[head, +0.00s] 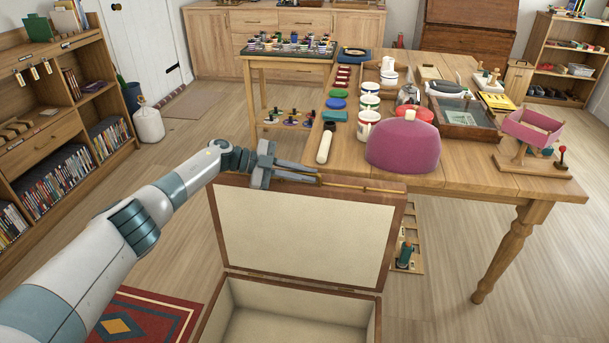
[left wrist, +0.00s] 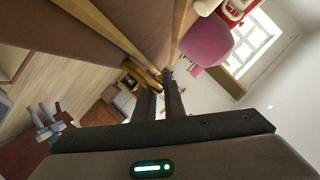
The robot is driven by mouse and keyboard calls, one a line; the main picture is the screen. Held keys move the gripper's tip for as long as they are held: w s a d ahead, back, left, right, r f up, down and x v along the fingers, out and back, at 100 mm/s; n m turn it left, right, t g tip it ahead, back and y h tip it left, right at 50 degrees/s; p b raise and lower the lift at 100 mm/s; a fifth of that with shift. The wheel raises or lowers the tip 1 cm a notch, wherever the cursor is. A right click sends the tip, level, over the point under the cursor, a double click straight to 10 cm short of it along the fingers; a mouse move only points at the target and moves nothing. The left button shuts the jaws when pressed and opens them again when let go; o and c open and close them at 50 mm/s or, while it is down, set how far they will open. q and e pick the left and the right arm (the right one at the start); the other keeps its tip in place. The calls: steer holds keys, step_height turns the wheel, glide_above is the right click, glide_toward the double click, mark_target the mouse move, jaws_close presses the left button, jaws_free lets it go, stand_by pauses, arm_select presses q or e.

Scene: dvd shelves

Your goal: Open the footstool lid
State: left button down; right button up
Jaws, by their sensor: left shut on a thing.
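The footstool (head: 230,320) is a wooden box with a pale lining, at the bottom centre of the head view; its front is cut off. Its lid (head: 300,235) stands raised, about upright on the box's far edge, with its pale inner panel facing me. My left gripper (head: 318,178) reaches in from the left and is shut on the lid's upper edge, near the middle. In the left wrist view the dark fingers (left wrist: 160,88) meet at a wooden edge beside the lid's broad brown side. The exact contact is partly hidden. My right gripper is in neither view.
Just behind the lid is a wooden table (head: 470,185) with a pink dome (head: 403,145), mugs and a framed box (head: 463,118). A shelf of discs (head: 65,180) stands at the left. A red rug (head: 140,318) lies left of the footstool; floor between is clear.

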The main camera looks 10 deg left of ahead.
arm_select(q)
steer(key=shift+f, duration=0.1)
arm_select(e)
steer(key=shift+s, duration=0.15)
arm_select(q)
steer(key=c, duration=1.9)
jaws_free()
steer(key=shift+o, duration=0.2)
